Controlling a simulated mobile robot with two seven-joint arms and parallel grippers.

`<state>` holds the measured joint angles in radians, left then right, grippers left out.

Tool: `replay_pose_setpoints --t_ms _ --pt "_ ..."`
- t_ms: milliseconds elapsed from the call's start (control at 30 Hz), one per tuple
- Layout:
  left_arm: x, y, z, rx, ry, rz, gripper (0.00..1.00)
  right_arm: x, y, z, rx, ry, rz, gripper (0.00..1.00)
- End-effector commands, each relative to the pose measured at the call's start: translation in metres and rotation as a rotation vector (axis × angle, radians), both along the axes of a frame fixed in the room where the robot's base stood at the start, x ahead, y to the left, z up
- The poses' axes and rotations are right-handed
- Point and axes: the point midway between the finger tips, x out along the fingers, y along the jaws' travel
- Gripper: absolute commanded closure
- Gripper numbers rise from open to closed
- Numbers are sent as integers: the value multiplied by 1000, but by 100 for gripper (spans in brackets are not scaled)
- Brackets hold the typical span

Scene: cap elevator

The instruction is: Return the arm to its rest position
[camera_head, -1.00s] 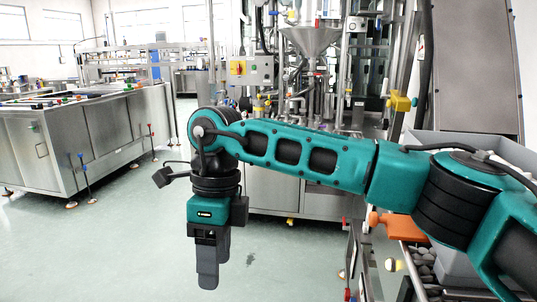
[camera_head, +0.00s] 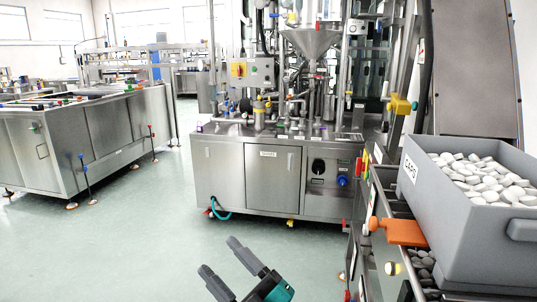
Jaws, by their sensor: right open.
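My right gripper (camera_head: 225,268) shows at the bottom of the head view, left of centre. Its two dark fingers are spread apart and point up and to the left, with nothing between them. Only the fingers and a small teal part of the gripper body show; the rest of the arm is below the picture edge. The gripper is over the open floor and touches nothing. My left gripper does not show.
A grey crate (camera_head: 440,212) full of white caps (camera_head: 487,178) stands at right beside an orange piece (camera_head: 403,232). A steel cabinet machine (camera_head: 230,178) with a funnel (camera_head: 311,42) stands ahead. A steel bench (camera_head: 60,140) is at left. The floor (camera_head: 120,240) between is clear.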

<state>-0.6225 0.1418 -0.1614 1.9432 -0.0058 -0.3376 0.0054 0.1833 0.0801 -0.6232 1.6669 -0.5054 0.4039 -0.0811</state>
Motion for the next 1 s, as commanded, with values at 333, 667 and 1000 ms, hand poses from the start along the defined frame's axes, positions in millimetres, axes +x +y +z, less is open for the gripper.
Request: replay_pose_setpoints --t_ms 333,667,1000 --pt "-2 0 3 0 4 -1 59 -37 -158 -191 147 875 -427 42" --pt "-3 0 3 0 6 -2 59 -134 -239 -283 190 1341 -640 42" --pt "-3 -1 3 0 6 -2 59 -143 -245 -289 191 1377 -657 42"
